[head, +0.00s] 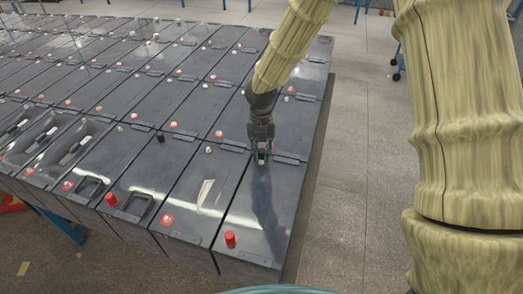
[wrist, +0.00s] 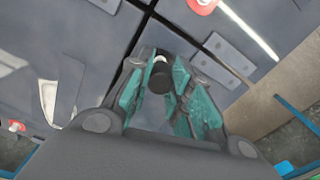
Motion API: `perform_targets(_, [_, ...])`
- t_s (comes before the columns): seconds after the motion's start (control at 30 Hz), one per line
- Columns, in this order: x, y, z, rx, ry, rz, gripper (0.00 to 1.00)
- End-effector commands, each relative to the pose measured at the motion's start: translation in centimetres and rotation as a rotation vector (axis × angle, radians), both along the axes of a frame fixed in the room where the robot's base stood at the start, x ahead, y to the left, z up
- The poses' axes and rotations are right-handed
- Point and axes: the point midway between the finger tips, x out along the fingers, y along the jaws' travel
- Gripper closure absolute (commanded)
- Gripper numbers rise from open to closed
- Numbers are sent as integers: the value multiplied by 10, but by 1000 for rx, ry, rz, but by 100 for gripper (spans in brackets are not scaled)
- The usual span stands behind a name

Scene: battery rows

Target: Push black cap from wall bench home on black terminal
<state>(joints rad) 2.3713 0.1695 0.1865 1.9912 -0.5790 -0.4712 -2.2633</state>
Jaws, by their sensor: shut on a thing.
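My gripper (head: 261,158) points down over the far end of the front right battery (head: 262,205) in the head view. In the wrist view its teal fingers (wrist: 160,98) are shut on a small black cap (wrist: 168,104). A pale round spot, perhaps the terminal (wrist: 158,61), shows just beyond the cap. The fingers hide most of this spot in the head view, and I cannot tell whether the cap touches the terminal or how far down it sits.
The same battery carries a red cap (head: 230,239) at its near end. Another red cap (head: 111,199) and a black cap (head: 160,137) stand on batteries to the left. Rows of batteries fill the left and back. Bare floor (head: 350,190) lies to the right.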

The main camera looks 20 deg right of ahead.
Motion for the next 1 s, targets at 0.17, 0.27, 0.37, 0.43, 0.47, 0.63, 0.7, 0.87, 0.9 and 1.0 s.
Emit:
perform_targets(0.17, [0, 0, -3, 0, 0, 0, 89])
perform_targets(0.27, [0, 0, -5, 0, 0, 0, 89])
perform_targets(0.37, [0, 0, -7, 0, 0, 1, 89])
perform_targets(0.43, [0, 0, -9, 0, 0, 1, 89])
perform_targets(0.47, [0, 0, -9, 0, 0, 1, 89])
perform_targets(0.63, [0, 0, -10, 0, 0, 1, 89])
perform_targets(0.7, [0, 0, -10, 0, 0, 1, 89])
perform_targets(0.87, [0, 0, -10, 0, 0, 1, 89])
perform_targets(0.9, [0, 0, -10, 0, 0, 1, 89])
perform_targets(1.0, [0, 0, -10, 0, 0, 1, 89])
